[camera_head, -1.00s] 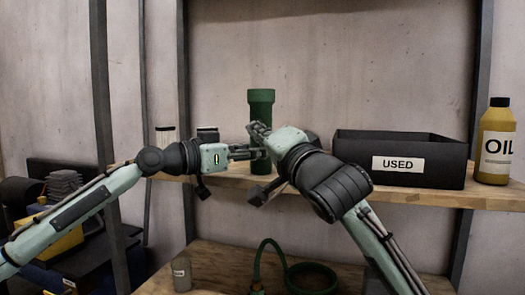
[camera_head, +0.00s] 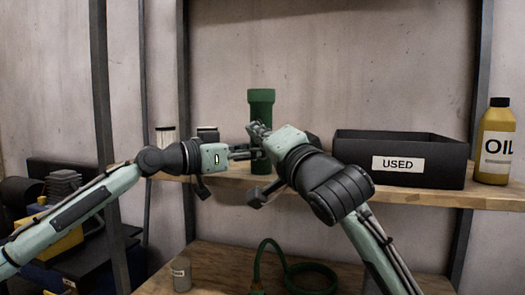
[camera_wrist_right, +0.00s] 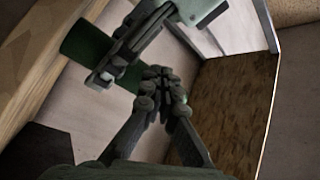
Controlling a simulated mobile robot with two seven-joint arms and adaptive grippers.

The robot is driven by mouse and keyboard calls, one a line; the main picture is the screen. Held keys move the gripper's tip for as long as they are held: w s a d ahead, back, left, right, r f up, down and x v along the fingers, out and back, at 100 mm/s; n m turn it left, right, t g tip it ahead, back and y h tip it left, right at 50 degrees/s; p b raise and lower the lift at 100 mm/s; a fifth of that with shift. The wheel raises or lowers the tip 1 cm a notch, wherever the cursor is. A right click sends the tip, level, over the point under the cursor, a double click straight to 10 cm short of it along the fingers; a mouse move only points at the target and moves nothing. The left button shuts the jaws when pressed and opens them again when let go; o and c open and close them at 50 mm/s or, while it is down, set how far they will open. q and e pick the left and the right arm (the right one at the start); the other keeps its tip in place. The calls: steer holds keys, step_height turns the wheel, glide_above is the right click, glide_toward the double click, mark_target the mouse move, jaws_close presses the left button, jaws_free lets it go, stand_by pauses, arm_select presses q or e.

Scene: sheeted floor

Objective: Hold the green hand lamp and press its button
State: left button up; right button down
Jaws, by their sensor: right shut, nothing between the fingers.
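The green hand lamp (camera_head: 261,98) stands upright in the middle of the head view, its wide head at the top. My left gripper (camera_head: 258,154) comes from the left and is shut on its lower body; the fingers partly cover it. The right wrist view also shows the lamp (camera_wrist_right: 85,45) with the left gripper's fingers (camera_wrist_right: 105,77) across it. My right gripper (camera_head: 254,130) is shut and empty, its fingertips close in front of the lamp's body. In the right wrist view the right fingertips (camera_wrist_right: 165,85) are together beside the lamp. The lamp's button cannot be made out.
A black bin labelled USED (camera_head: 398,158) and a yellow oil bottle (camera_head: 495,144) stand on the wooden shelf (camera_head: 430,194) at the right. A green hose (camera_head: 310,267) and a small labelled container (camera_head: 181,273) are on the lower surface.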

steer(key=shift+s+a, duration=0.3)
steer(key=shift+s, duration=0.6)
steer(key=shift+s+a, duration=0.35)
steer(key=shift+s, duration=0.6)
steer(key=shift+s+a, duration=0.3)
steer(key=shift+s, duration=0.6)
arm_select(q)
steer(key=o, duration=1.4)
steer(key=shift+c, duration=0.2)
steer(key=shift+a, duration=0.1)
